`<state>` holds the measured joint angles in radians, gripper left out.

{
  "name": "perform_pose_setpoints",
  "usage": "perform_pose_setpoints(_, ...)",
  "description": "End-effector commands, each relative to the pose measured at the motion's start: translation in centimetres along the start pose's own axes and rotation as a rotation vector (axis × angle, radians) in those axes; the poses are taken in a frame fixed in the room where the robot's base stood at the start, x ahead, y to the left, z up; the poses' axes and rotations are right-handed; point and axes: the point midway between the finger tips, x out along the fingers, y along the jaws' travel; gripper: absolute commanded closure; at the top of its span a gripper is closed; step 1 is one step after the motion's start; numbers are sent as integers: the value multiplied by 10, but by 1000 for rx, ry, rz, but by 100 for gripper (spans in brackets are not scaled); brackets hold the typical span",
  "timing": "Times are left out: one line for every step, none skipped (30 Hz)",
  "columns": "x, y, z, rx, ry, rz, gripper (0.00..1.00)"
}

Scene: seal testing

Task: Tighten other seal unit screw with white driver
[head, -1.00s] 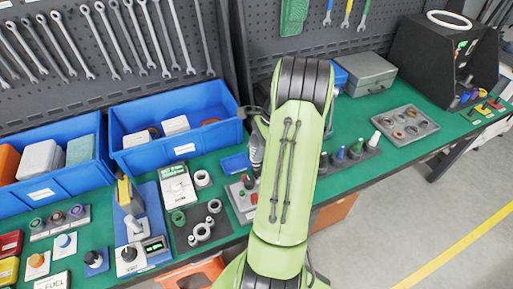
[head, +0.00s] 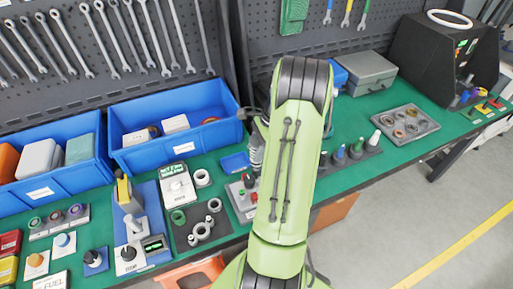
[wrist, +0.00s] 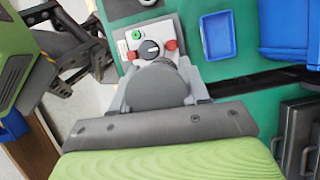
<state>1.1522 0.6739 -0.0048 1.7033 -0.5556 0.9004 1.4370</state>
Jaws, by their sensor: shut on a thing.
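My gripper (wrist: 157,98) is shut on a thick grey round piece (wrist: 157,84) in the wrist view. It hides the piece's far end, and I cannot tell whether this is the white driver. Just beyond it is a small light-grey unit (wrist: 143,35) with a green button, a black dial and a red-topped part on each side. I cannot tell whether the held piece touches it. In the head view the unit (head: 238,196) is partly hidden by my arm. A white-topped tool (head: 375,140) stands in a dark rack at right.
A small blue tray (wrist: 218,36) lies right of the unit in the wrist view. In the head view, blue bins (head: 160,152) stand behind, and a dark mat with rings (head: 185,238) lies left. A grey tray with round parts (head: 425,128) sits at right.

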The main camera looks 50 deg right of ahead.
Motion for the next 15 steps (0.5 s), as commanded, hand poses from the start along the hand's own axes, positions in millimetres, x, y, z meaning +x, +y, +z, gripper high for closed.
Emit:
perform_pose_setpoints(1,0,0,-1,0,-1,92)
perform_pose_setpoints(1,0,0,-1,0,-1,92)
perform_pose_setpoints(2,0,0,-1,0,-1,92)
perform_pose_setpoints(2,0,-1,-1,0,-1,92)
perform_pose_setpoints(2,0,-1,-1,0,-1,92)
perform_pose_setpoints(3,0,-1,-1,0,-1,92)
perform_pose_setpoints(3,0,-1,-1,0,0,92)
perform_pose_setpoints(4,0,-1,-1,0,0,92)
perform_pose_setpoints(4,0,-2,-1,0,0,92)
perform_pose_setpoints(4,0,-2,-1,0,0,92)
perform_pose_setpoints(5,0,-2,-1,0,0,92)
perform_pose_setpoints(5,0,-2,-1,0,0,92)
perform_pose_setpoints(6,0,-2,-1,0,0,92)
perform_pose_setpoints(6,0,-2,-1,0,0,92)
perform_pose_setpoints(6,0,-2,-1,0,0,92)
